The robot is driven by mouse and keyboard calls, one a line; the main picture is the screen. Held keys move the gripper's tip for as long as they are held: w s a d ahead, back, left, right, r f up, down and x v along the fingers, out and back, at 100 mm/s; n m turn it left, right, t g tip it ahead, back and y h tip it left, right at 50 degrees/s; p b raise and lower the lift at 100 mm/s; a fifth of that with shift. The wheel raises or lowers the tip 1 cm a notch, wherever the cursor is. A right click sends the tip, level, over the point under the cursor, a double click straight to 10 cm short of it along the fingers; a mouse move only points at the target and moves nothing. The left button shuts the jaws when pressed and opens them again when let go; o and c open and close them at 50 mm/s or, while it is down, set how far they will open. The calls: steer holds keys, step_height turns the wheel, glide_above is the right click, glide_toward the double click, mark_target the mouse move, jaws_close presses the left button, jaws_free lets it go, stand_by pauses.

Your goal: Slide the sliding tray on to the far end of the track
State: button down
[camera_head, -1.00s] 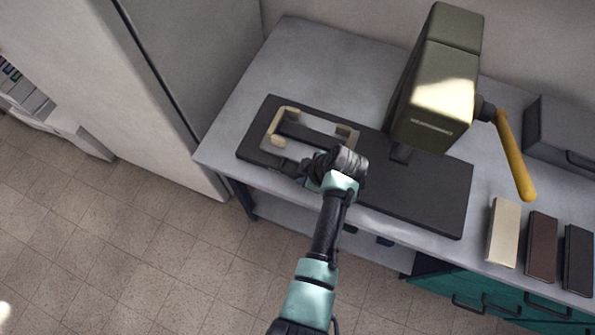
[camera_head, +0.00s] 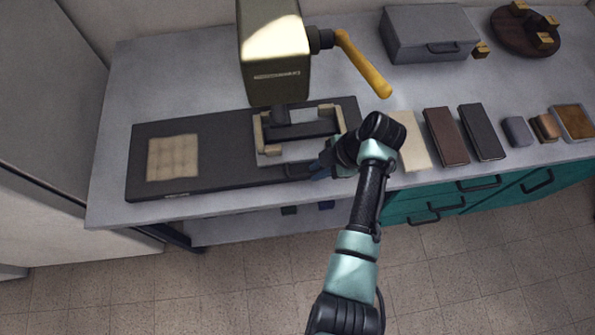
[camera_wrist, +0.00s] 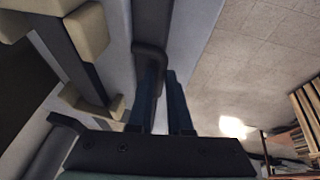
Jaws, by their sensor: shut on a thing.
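The sliding tray (camera_head: 272,156) is a pale grey plate with beige corner blocks and a dark bar across it. It sits on the right part of the long dark track board (camera_head: 215,178), in front of the press (camera_head: 272,60). My gripper (camera_head: 322,168) is at the tray's front right side, partly hidden by my arm. In the wrist view my gripper (camera_wrist: 165,90) has its blue fingers closed around a dark handle (camera_wrist: 150,58) beside the tray. My arm hides part of the board's right end.
A quilted beige pad (camera_head: 173,157) lies on the board's left part. The press has a yellow lever (camera_head: 362,65) sticking out right. Cream, brown (camera_head: 446,136) and black (camera_head: 482,131) slabs lie right of my arm. A grey case (camera_head: 430,32) stands behind.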

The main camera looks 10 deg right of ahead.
steer(key=shift+d, duration=0.35)
steer(key=c, duration=0.8)
jaws_free()
steer(key=shift+d, duration=0.2)
steer(key=shift+c, duration=0.2)
steer(key=shift+a, duration=0.1)
steer(key=v, duration=1.3)
